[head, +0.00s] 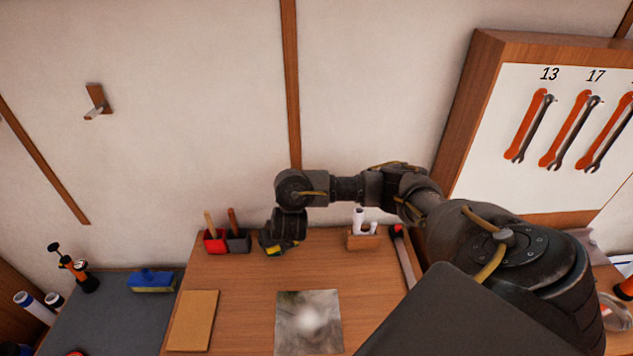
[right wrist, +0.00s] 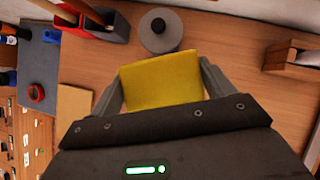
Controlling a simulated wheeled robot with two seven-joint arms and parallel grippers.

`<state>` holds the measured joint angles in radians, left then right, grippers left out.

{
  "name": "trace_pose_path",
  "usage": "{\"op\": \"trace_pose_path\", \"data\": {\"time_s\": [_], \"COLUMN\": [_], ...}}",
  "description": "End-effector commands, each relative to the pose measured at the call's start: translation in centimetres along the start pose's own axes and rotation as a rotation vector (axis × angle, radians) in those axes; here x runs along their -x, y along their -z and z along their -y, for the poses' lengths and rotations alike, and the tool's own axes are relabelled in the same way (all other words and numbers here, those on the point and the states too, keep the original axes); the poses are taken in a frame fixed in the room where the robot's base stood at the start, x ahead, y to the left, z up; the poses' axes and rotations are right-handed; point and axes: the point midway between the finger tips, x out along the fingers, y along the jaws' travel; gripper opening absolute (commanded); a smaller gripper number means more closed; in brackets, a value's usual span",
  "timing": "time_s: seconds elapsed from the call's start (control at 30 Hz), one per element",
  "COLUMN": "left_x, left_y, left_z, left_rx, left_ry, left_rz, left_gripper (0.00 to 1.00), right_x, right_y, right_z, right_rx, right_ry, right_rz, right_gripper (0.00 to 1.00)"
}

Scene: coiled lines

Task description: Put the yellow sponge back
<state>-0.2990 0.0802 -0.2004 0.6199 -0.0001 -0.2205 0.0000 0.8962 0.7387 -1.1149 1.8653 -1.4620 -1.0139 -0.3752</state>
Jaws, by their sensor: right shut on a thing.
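The yellow sponge (right wrist: 162,80) fills the space between the fingers of my right gripper (right wrist: 160,90) in the right wrist view. The gripper is shut on it, with a finger along each side. In the head view my right gripper (head: 280,244) points down over the back of the wooden bench, and only a small bit of the sponge (head: 275,250) shows under it. I cannot tell whether the sponge touches the bench. My left gripper is not in view.
A red bin (head: 215,243) and a dark bin (head: 238,243) with handled tools stand left of the gripper. A wooden holder (head: 363,241) stands to its right.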

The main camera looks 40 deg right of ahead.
Motion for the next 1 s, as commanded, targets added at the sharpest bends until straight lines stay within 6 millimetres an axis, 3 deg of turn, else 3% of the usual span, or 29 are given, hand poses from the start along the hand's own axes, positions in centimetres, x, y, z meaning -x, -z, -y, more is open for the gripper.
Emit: {"op": "trace_pose_path", "data": {"time_s": [0.4, 0.5, 0.7, 1.0], "left_x": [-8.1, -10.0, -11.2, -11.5], "left_y": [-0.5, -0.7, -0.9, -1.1], "left_z": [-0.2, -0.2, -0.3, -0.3], "left_rx": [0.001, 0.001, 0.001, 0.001], "left_ry": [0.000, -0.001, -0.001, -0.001], "left_rz": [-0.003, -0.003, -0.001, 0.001], "left_gripper": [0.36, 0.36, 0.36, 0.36], "right_x": [-5.7, -7.5, -9.2, -10.1], "right_y": [0.8, 1.5, 1.8, 2.1], "right_z": [8.8, 10.0, 12.0, 12.8], "right_rx": [-0.004, -0.001, 0.002, 0.002], "right_ry": [0.004, 0.001, 0.001, 0.001], "right_rz": [-0.002, -0.005, -0.003, -0.003], "right_gripper": [0.60, 0.60, 0.60, 0.60]}}
